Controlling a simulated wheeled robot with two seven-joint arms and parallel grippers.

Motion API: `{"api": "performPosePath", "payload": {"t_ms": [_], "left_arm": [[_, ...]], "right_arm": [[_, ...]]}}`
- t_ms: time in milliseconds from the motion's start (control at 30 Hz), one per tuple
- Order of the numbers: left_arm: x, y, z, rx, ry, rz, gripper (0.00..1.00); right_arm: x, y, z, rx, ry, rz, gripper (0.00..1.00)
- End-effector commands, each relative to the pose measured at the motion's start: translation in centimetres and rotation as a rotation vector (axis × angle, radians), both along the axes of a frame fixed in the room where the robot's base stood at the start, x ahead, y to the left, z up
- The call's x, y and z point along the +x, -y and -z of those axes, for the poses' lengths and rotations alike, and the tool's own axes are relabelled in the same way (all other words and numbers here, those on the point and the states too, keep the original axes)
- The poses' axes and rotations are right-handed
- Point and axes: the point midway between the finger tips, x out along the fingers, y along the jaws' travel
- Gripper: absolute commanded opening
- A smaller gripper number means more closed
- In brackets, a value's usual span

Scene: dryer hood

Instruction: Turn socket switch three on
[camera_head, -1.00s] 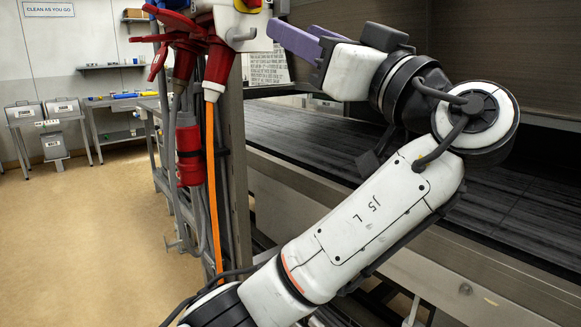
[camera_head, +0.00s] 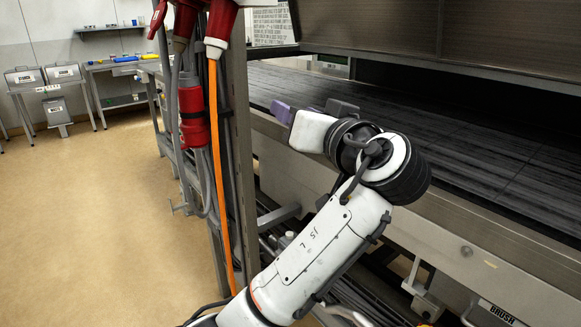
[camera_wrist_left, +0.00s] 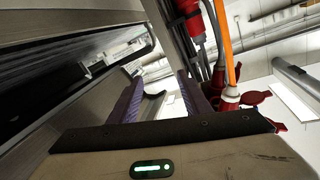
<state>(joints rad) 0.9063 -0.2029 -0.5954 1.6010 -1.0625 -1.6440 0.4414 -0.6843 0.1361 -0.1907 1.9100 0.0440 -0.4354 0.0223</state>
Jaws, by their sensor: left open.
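Socket switch three cannot be made out in either view. Red plugs, one of them (camera_head: 222,18), hang at the top of the metal post in the head view, cut off by the picture's top edge. In the left wrist view red plug parts (camera_wrist_left: 230,98) show to the right of the fingers, partly hidden behind the gripper body. My left gripper (camera_head: 308,106) is open and empty, with purple fingers. It is right of the post and below the plugs in the head view. The wrist view also shows its two spread fingers (camera_wrist_left: 160,80). My right gripper is not in view.
A metal post (camera_head: 237,150) with an orange cable (camera_head: 220,170) and a red connector (camera_head: 193,115) stands left of my arm. The dryer's dark conveyor (camera_head: 440,135) and its steel side rail (camera_head: 480,255) lie to the right. The floor (camera_head: 90,230) at left is clear.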

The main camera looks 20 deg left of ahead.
Motion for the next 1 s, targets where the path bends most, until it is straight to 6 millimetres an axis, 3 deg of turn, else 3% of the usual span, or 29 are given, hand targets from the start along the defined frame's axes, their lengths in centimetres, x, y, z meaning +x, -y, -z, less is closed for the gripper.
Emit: {"api": "performPosePath", "payload": {"t_ms": [300,500,700,1000], "left_arm": [[0.4,-0.9,6.4,-0.041,-0.129,0.056,0.44],[0.3,-1.3,9.3,-0.060,-0.185,0.081,0.44],[0.2,-1.5,10.6,-0.070,-0.212,0.094,0.44],[0.2,-1.5,10.7,-0.070,-0.214,0.095,0.44]], "right_arm": [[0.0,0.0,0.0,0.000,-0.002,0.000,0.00],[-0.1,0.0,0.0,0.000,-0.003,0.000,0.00],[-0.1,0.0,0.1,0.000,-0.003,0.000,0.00],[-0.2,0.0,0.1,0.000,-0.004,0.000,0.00]]}}
